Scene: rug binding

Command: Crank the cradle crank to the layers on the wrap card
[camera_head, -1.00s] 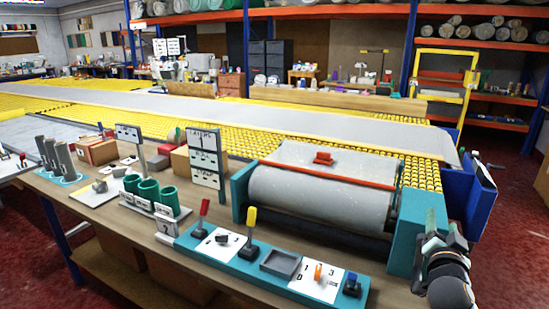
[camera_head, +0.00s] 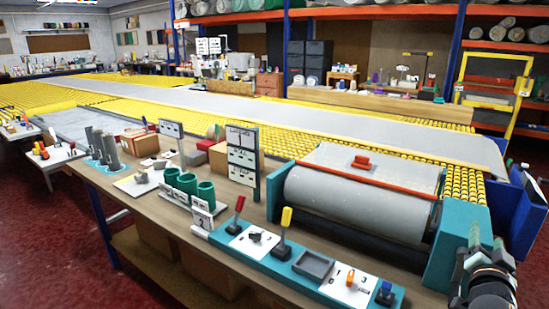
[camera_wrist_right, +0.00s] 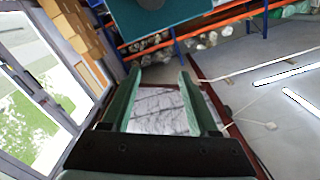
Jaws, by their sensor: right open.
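The cradle has teal end plates (camera_head: 458,235) and a grey roll (camera_head: 355,207) between them, with a red bar across the top. The wrap card (camera_head: 242,158) is a dark upright board with white labels headed "LAYERS"; the rest is too small to read. My right gripper (camera_head: 474,238) is beside the cradle's right end plate, apart from the roll. In the right wrist view its green fingers (camera_wrist_right: 157,85) are spread and empty. A teal plate with a dark round part (camera_wrist_right: 155,4) shows above them. I cannot make out the crank's handle. My left gripper is not in view.
A teal control strip (camera_head: 312,264) with red and yellow levers, a tray and knobs lies along the bench's front edge. Green cups (camera_head: 187,184) and grey cylinders (camera_head: 104,145) stand to its left. A blue bin (camera_head: 525,215) stands right of the cradle.

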